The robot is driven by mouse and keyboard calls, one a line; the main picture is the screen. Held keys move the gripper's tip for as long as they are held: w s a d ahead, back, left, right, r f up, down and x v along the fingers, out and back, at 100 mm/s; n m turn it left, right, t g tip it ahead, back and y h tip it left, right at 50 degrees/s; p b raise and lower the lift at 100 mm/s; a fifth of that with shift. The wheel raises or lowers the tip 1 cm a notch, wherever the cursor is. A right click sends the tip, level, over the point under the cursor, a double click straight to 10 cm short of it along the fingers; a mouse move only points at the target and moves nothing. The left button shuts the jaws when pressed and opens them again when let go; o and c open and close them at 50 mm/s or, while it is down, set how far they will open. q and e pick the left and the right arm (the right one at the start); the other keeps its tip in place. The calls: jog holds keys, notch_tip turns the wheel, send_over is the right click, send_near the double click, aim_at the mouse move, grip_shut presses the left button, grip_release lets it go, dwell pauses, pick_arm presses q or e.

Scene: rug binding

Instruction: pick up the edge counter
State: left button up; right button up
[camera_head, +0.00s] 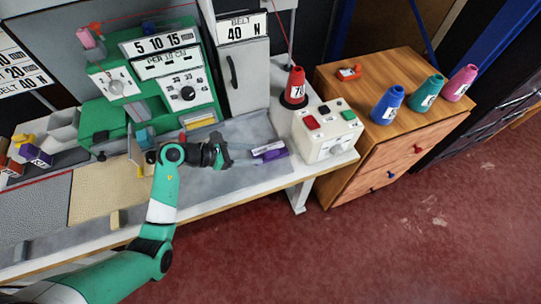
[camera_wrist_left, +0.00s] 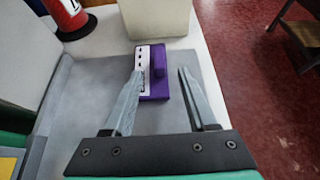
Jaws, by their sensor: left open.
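The edge counter appears to be the purple block with a white label strip (camera_head: 269,150) on the grey bench top, left of the white control box. It also shows in the left wrist view (camera_wrist_left: 159,85), lying flat with a raised purple knob on its right side. My left gripper (camera_head: 246,154) is open and empty, with its fingers pointing at the block. In the left wrist view, its left finger overlaps the label strip, and its right finger is to the right of the block. I cannot tell whether they touch. My right gripper is not in view.
The white control box (camera_head: 327,131) with coloured buttons stands just beyond the block. A red cone (camera_head: 296,84) stands behind it. The green machine (camera_head: 160,70) rises at the back left. The wooden cabinet (camera_head: 385,140) carries blue, teal and pink cones.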

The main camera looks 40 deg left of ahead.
aim_at(267, 154)
pick_arm(q)
jog(key=shift+w+d+f, duration=0.2)
jog(key=shift+w+f, duration=0.05)
jog(key=shift+w, duration=0.3)
jog(key=b+x, duration=0.3)
jog(key=x, duration=0.1)
jog(key=shift+f, duration=0.3)
jog(key=shift+w+d, duration=0.25)
jog(key=shift+w, duration=0.2)
jog(key=shift+c, duration=0.3)
grip_shut()
